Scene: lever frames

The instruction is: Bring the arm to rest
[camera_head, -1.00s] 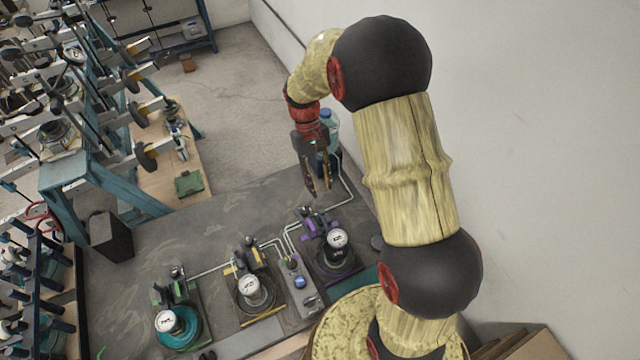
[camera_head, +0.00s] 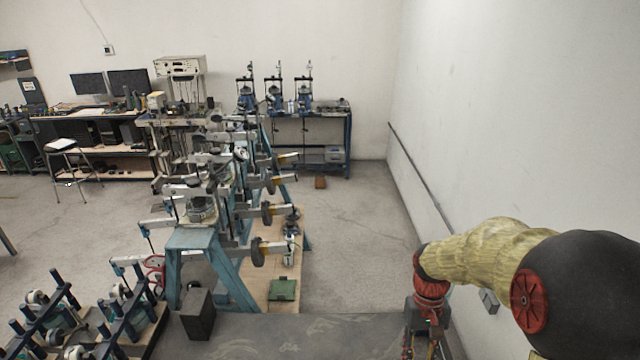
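My arm (camera_head: 490,245) shows at the lower right, with wood-patterned links, a black joint and a red wrist. My gripper (camera_head: 424,345) hangs downward at the bottom edge, over the far right part of the dark bench top (camera_head: 290,328). Its fingertips are cut off by the frame edge, so whether it is open or shut does not show. Whether it holds anything cannot be seen.
A white wall (camera_head: 520,110) runs close along the arm's right side. Blue lever frames (camera_head: 205,260) stand left of centre beyond the bench. A dark box (camera_head: 197,314) stands at the bench's left. Bare floor (camera_head: 350,230) lies between the frames and wall.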

